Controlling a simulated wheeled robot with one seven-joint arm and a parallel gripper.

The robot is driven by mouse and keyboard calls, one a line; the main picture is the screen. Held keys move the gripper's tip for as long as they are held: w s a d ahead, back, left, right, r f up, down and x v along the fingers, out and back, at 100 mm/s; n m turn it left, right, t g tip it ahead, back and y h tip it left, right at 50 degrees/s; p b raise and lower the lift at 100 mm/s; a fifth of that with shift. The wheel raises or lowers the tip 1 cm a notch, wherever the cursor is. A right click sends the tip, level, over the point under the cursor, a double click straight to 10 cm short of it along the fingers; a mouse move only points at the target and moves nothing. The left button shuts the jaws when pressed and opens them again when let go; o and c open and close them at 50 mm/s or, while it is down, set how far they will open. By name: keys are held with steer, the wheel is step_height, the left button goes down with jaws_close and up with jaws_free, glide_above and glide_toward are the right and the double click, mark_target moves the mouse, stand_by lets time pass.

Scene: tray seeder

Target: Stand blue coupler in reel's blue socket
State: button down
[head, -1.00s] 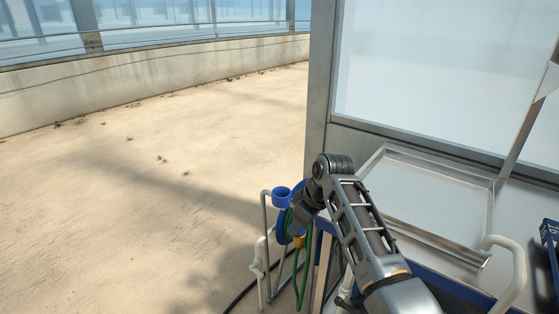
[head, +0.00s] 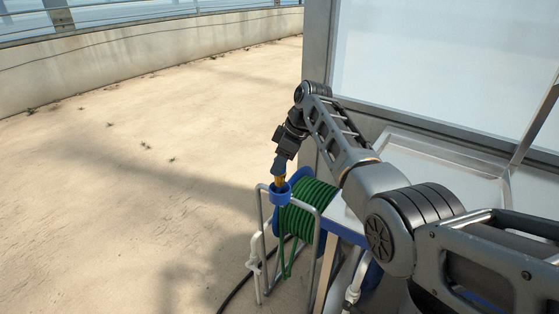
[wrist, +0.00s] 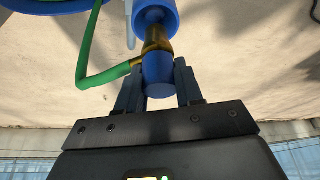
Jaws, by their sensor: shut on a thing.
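The blue coupler (wrist: 158,70) has a blue collar and a brass body, with a green hose (wrist: 98,72) joined to its side. My gripper (wrist: 156,80) is shut on the collar, one finger on each side. In the head view my gripper (head: 280,164) is above the reel's blue socket (head: 274,197), with the coupler's brass part (head: 279,182) pointing down at the socket's opening. In the wrist view the brass end meets the rim of the blue socket (wrist: 168,9). I cannot tell how deep it sits.
The reel (head: 312,205) of green hose stands in a grey tube frame (head: 262,225), right of the socket. A bench with a metal tray (head: 440,150) is to the right, by a panelled wall. The floor at left is clear.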

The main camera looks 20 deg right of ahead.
mark_target(280, 176)
steer(key=shift+f+b, duration=1.1)
steer(key=shift+f, duration=0.65)
steer(key=shift+f, duration=0.55)
steer(key=c, duration=1)
jaws_free()
steer(key=shift+p+v, duration=4.7)
steer(key=shift+v, duration=0.85)
